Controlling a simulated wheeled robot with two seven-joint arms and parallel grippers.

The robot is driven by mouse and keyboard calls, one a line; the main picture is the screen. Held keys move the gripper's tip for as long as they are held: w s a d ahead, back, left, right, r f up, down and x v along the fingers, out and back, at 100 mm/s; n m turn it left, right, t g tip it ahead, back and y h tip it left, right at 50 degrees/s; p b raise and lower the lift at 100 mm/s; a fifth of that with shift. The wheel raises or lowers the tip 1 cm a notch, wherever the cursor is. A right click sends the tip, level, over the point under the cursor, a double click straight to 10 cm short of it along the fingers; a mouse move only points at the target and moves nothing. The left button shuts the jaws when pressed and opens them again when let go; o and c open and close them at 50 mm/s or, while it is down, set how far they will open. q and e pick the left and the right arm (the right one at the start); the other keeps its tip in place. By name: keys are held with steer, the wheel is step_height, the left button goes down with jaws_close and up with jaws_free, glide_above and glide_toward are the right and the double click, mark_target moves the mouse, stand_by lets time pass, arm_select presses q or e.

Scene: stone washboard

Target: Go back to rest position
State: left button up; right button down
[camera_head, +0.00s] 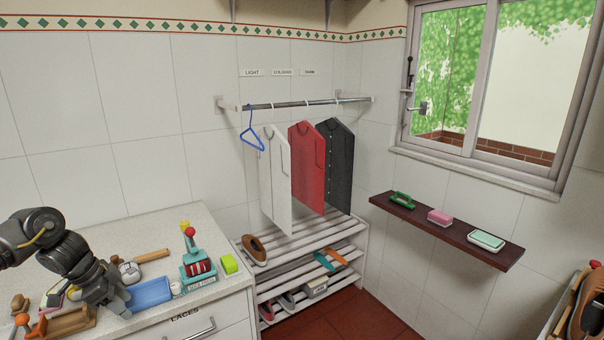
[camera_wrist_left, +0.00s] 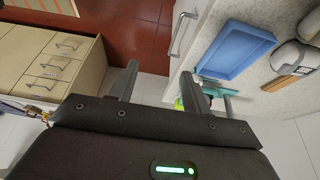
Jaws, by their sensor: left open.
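My left gripper (camera_head: 122,306) is over the front part of the white counter at the left, beside the left end of a blue tray (camera_head: 151,292). In the left wrist view its two fingers (camera_wrist_left: 160,85) stand apart with nothing between them. The blue tray (camera_wrist_left: 237,50) lies to the right of the fingers there and looks empty. My left arm comes in from the left edge, bent down toward the counter. My right gripper is not in view.
Shirts hang from a rail (camera_head: 300,104) above a slatted shoe rack (camera_head: 300,240). A dark wall shelf (camera_head: 440,231) is at the right.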

arm_select(q)
steer(key=d+f+t+h+b, duration=0.1)
steer(key=d+f, duration=0.5)
steer(key=f, duration=0.4)
steer(key=d+f+n+t, duration=0.1)
steer(key=d+f, duration=0.4)
steer(key=f, duration=0.6)
steer(key=d+f+t+h+b, duration=0.1)
steer(key=d+f, duration=0.5)
steer(key=f, duration=0.4)
steer(key=s+d+f+n+g+y, duration=0.1)
steer(key=s+d+f+n, duration=0.15)
steer(key=s+f, duration=0.95)
steer(key=s+d+f+n+y, duration=0.1)
steer(key=s+f+n+y, duration=0.15)
steer(key=s+f, duration=0.9)
steer(key=s+f+n+g+y, duration=0.1)
steer(key=s+f, duration=0.3)
steer(key=s, duration=1)
steer(key=s+d+f+n+g+y, duration=0.1)
steer(key=s+f, duration=0.3)
steer(key=s, duration=1)
steer(key=shift+g+b, duration=0.45)
steer(key=shift+g, duration=0.35)
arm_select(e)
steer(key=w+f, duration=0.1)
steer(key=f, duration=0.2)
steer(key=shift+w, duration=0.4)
arm_select(q)
steer(key=shift+w, duration=0.1)
